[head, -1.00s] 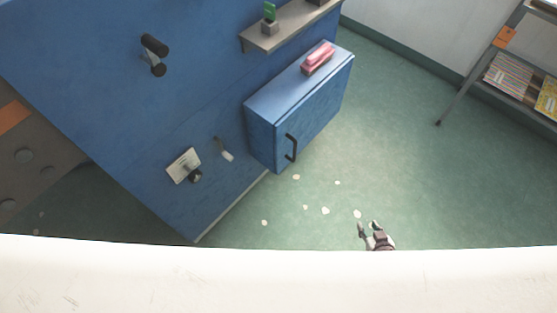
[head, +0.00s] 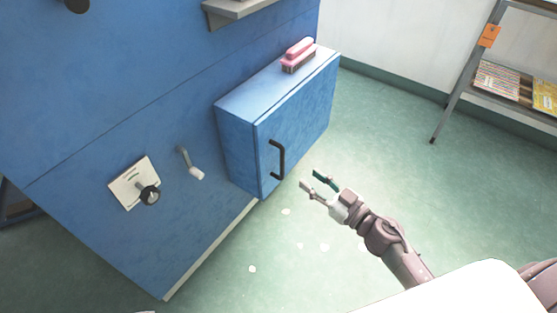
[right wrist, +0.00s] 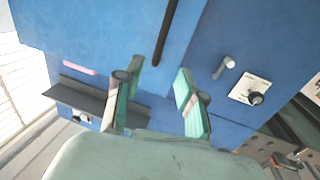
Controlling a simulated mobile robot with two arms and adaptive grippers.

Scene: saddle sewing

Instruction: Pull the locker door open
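The blue locker (head: 232,150) is mounted on a blue wall panel. Its door (head: 300,115) looks shut. A black bar handle (head: 278,160) runs up the door's left side. My right gripper (head: 317,181) is open and empty, to the right of the handle and apart from it. In the right wrist view the open fingers (right wrist: 156,90) face the blue front, and the dark handle (right wrist: 166,32) shows ahead of them, above the gap between them. My left gripper is not in view.
A pink brush (head: 298,55) lies on the locker top. A white hook (head: 190,164) and a plate with a black knob (head: 136,184) are on the panel to the left. A rack (head: 470,75) with magazines stands at right. The green floor (head: 400,155) between is clear, with pale scraps.

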